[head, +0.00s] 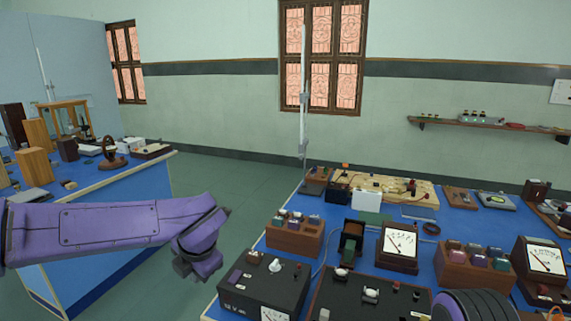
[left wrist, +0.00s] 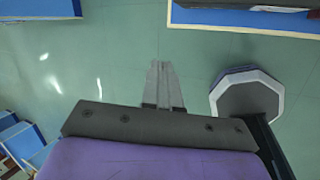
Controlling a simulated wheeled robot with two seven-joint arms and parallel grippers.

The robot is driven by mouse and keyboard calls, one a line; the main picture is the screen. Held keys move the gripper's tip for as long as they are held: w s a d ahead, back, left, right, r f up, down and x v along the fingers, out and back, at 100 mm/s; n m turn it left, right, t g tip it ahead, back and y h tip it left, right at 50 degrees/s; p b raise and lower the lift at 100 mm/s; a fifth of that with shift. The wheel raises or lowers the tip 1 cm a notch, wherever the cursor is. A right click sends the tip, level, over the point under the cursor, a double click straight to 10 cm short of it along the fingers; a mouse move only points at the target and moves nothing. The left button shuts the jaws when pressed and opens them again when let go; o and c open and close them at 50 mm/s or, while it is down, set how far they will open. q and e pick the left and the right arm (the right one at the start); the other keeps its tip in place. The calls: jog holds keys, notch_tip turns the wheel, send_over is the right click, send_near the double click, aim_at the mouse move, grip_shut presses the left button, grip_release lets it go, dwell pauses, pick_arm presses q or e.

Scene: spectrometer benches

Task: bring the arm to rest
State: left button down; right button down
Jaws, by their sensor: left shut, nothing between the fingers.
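My left arm (head: 110,225) is purple and reaches in from the left in the head view, over the gap between two benches. Its far end bends downward, and the fingers cannot be made out there. In the left wrist view my left gripper (left wrist: 161,66) is shut and empty, with its grey fingers together above the green floor. It touches nothing. A purple rounded part of mine shows at the bottom right of the head view. My right gripper is not in view.
A blue bench (head: 285,245) at right carries meters (head: 400,242), a black instrument box (head: 262,285) and wooden blocks. Another blue bench (head: 150,185) at left holds wooden pieces. Green floor (head: 235,180) lies free between them. A thin white pole (head: 303,100) rises behind the right bench.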

pick_arm(q)
jog(key=s+a+f+m+t+y, duration=0.1)
jog(key=s+a+f+m+t, duration=0.15)
jog(key=f+m, duration=0.6)
jog(key=s+a+f+m+t+y, duration=0.2)
jog(key=s+a+f+m, duration=0.15)
jog(key=f, duration=0.95)
jog(key=s+a+f+m+g+h, duration=0.1)
jog(key=s+f+m, duration=0.4)
jog(key=s, duration=0.8)
jog(key=s+a+f+m+g+h, duration=0.1)
jog(key=s+a+f+m+g, duration=0.3)
jog(key=s+f, duration=0.6)
jog(key=s+m, duration=0.2)
jog(key=s, duration=0.2)
jog(key=shift+s+a+f+h, duration=0.15)
jog(key=shift+s+h, duration=0.15)
